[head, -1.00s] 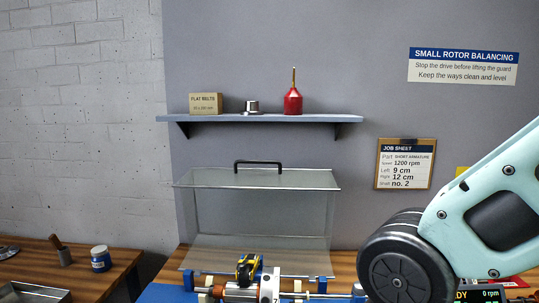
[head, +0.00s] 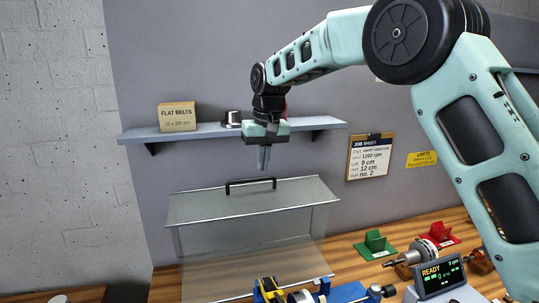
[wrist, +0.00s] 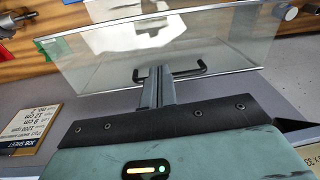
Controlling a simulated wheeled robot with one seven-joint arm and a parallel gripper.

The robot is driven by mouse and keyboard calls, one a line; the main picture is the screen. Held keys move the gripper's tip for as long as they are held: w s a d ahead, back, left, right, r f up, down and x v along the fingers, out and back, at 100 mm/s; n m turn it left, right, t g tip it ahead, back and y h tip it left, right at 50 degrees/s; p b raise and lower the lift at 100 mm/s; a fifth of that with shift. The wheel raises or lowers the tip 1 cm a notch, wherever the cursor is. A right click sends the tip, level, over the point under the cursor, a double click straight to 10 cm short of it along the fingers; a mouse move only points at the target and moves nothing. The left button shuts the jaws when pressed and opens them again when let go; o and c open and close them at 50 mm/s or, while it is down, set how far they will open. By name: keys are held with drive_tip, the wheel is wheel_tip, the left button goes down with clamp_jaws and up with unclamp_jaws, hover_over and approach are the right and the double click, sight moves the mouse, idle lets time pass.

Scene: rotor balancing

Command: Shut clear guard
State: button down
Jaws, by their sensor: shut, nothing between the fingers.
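The clear guard (head: 200,208) stands raised behind the balancing machine (head: 300,294), its transparent panels edged with thin metal rims. A black handle (head: 250,182) sits on its upper panel. My gripper (head: 264,168) points down just above and slightly right of the handle, its fingers shut with nothing between them. In the wrist view the shut fingers (wrist: 158,88) overlap the view of the handle (wrist: 200,70), with the guard (wrist: 180,45) beyond. Whether the fingertips touch the handle I cannot tell.
A shelf (head: 160,134) behind holds a flat belts box (head: 177,116) and a metal part (head: 233,118). My arm hides part of the shelf. On the bench to the right are a green stand (head: 375,244), a red stand (head: 440,234) and a display reading READY (head: 438,275).

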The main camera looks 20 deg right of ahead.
drive_tip(key=w+d+r+m+p, duration=0.1)
drive_tip(key=w+d+r+p, duration=0.1)
drive_tip(key=w+d+r, duration=0.3)
drive_tip(key=p, duration=0.5)
hover_over(269, 186)
drive_tip(key=s, duration=0.1)
drive_tip(key=shift+h, duration=0.4)
wheel_tip(269, 186, down, 11)
drive_tip(key=shift+f, duration=0.45)
drive_tip(key=shift+s+t+b, duration=0.1)
drive_tip(key=shift+t+b, duration=0.2)
drive_tip(key=shift+b, duration=0.2)
